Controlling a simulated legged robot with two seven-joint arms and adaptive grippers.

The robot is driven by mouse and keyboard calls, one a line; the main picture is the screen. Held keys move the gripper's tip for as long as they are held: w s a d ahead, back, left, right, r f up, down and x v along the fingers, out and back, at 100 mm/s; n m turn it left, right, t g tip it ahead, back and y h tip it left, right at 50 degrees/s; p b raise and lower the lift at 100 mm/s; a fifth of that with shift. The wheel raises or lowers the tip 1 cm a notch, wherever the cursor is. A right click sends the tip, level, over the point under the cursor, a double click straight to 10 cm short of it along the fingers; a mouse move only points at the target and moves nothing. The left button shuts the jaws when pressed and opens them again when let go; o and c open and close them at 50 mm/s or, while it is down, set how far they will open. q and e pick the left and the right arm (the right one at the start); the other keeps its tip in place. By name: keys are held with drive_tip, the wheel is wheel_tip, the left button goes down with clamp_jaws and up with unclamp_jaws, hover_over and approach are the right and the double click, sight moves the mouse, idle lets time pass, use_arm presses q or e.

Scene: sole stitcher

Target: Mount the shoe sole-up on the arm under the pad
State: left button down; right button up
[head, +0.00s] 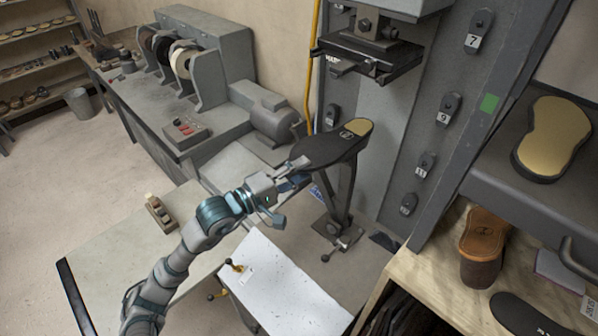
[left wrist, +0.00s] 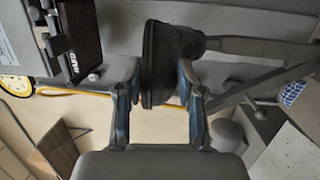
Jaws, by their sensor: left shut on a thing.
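The black shoe (head: 322,150) is sole-up, with a tan patch at its right end, at the top of the dark machine arm (head: 343,186). In the left wrist view the shoe (left wrist: 162,62) stands between my fingers, and the arm (left wrist: 262,46) reaches it from the right. I cannot tell whether the shoe is fully seated on the arm. The pad (head: 366,57) is above the shoe with a clear gap; it also shows in the left wrist view (left wrist: 80,38). My left gripper (head: 290,182) is shut on the shoe's left end. My right gripper is not in view.
A grey machine column (head: 385,130) with numbered knobs stands behind the arm. A white-topped table (head: 285,285) is below my left gripper. At the right, a shelf (head: 500,190) bears a tan-soled shoe (head: 553,135), and a brown shoe (head: 482,240) is below. A grinder bench (head: 160,110) is at the back left.

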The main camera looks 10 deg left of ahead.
use_arm(q)
drive_tip(key=c, duration=0.6)
unclamp_jaws()
drive_tip(key=shift+c, duration=0.2)
